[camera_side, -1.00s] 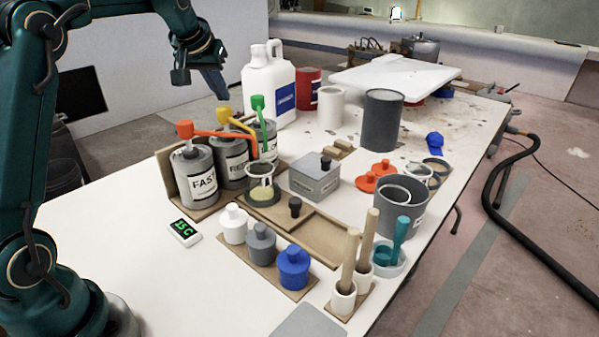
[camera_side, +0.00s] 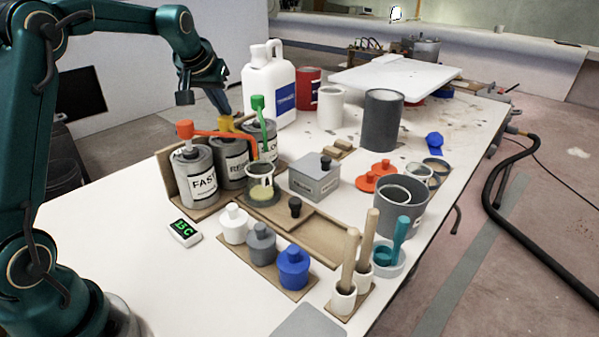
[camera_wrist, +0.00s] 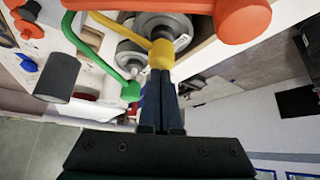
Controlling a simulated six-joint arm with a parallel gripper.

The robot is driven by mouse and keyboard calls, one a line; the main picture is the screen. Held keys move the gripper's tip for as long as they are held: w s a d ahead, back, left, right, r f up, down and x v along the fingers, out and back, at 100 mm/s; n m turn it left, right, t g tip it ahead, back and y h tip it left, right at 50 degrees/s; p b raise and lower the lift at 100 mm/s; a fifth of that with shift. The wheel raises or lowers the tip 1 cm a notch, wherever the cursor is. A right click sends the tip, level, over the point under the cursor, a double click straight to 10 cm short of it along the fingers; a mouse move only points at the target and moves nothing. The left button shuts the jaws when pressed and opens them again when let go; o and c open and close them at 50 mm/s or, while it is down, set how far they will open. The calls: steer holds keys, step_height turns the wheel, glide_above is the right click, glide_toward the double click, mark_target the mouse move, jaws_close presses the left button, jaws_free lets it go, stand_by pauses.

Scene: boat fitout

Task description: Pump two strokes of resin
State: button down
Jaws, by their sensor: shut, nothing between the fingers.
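Three grey pump cans stand in a row: one labelled FAST (camera_side: 199,180) with a red head, a middle one whose label starts with RE (camera_side: 231,165) with a yellow head, and one with a green head (camera_side: 258,102). My gripper (camera_side: 226,111) is shut and empty, pointing down onto the yellow pump head (camera_side: 227,125), which sits low. In the wrist view, the fingertips (camera_wrist: 160,92) meet the yellow head (camera_wrist: 161,54). A clear cup (camera_side: 262,188) with pale yellow contents stands at the spout ends in front of the cans.
The red (camera_side: 185,129) and green heads flank the yellow one closely. A white jug (camera_side: 268,85) stands just behind. A grey box (camera_side: 314,178), a digital display (camera_side: 184,232) and capped bottles (camera_side: 261,245) stand nearby. The table's front left is clear.

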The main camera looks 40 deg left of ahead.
steer(key=shift+f, duration=0.3)
steer(key=shift+r, duration=2.05)
steer(key=shift+r, duration=0.15)
steer(key=shift+r, duration=1.4)
